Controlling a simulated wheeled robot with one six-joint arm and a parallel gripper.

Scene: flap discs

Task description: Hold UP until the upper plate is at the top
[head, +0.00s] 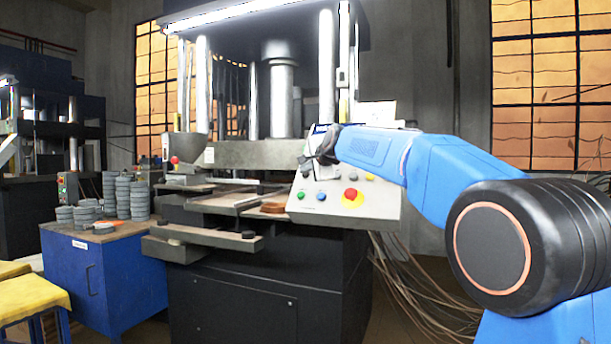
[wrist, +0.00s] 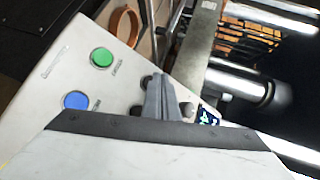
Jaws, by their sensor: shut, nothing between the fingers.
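The control panel (head: 375,204) stands at the press's right front, with a red button on yellow (head: 350,194), a green button (head: 301,195) and a blue button (head: 321,197). My gripper (wrist: 158,82) is shut and empty, its fingertips over the panel beside small dark knobs (wrist: 187,108). The green button (wrist: 101,57) and blue button (wrist: 75,101) are left of the fingers in the wrist view. I cannot tell whether the tips touch a button, and no UP label is readable. The press's grey upper plate (head: 250,153) hangs level below the thick column, with a gap above the lower bed.
A brown ring (head: 273,208) lies on the bed's right edge; it also shows in the wrist view (wrist: 124,26). Grey disc stacks (head: 123,195) stand on a blue cabinet (head: 100,275) at left. Cables (head: 410,290) hang right of the press. A yellow stool (head: 30,300) is front left.

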